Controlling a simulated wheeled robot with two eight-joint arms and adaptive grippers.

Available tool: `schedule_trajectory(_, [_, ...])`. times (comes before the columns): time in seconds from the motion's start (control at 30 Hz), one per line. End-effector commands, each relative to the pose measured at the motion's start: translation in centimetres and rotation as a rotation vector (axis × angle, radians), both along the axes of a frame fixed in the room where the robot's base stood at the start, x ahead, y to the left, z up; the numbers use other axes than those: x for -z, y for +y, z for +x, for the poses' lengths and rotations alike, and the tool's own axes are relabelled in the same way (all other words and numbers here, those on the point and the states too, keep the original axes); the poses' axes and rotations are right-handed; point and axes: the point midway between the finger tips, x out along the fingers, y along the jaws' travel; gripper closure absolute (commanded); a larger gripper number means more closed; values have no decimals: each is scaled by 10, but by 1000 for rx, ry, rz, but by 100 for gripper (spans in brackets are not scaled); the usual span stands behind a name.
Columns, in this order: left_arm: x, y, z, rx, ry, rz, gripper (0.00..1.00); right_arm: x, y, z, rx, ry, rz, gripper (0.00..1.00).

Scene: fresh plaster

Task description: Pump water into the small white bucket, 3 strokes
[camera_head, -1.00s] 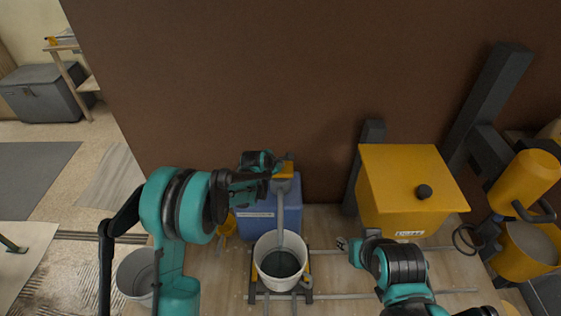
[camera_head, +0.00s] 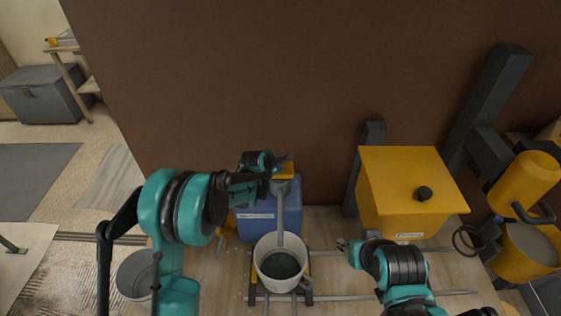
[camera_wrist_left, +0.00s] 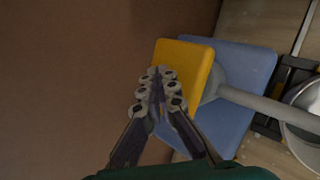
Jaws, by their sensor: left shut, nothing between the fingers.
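The small white bucket (camera_head: 262,278) stands upright under the pump's grey spout (camera_head: 281,228), with dark liquid inside. It also shows partly at the right edge of the left wrist view (camera_wrist_left: 290,122). The pump has a yellow head (camera_head: 284,172) above a blue container (camera_head: 258,224). My left gripper (camera_head: 284,159) is shut and empty, at the pump head. In the left wrist view its closed fingertips (camera_wrist_left: 160,84) overlap the left edge of the yellow head; I cannot tell whether they touch it. My right gripper (camera_head: 346,246) is low, right of the bucket; its jaws are too small to read.
A grey-white bucket (camera_head: 134,272) stands at left, partly behind my left arm. A yellow box-shaped machine (camera_head: 400,190) with a black knob stands right of the pump. Yellow equipment (camera_head: 528,185) is at far right. The brown wall (camera_head: 250,80) rises close behind the pump.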

Motion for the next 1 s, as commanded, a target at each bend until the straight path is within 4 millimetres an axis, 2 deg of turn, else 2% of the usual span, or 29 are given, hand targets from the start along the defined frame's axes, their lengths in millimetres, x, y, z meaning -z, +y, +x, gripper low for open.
schedule_trajectory(0.67, [-42,0,1,0,0,0,100,-24,0,0,0,0,0,60])
schedule_trajectory(1.0, [-44,0,1,0,0,0,100,-24,0,0,0,0,0,60])
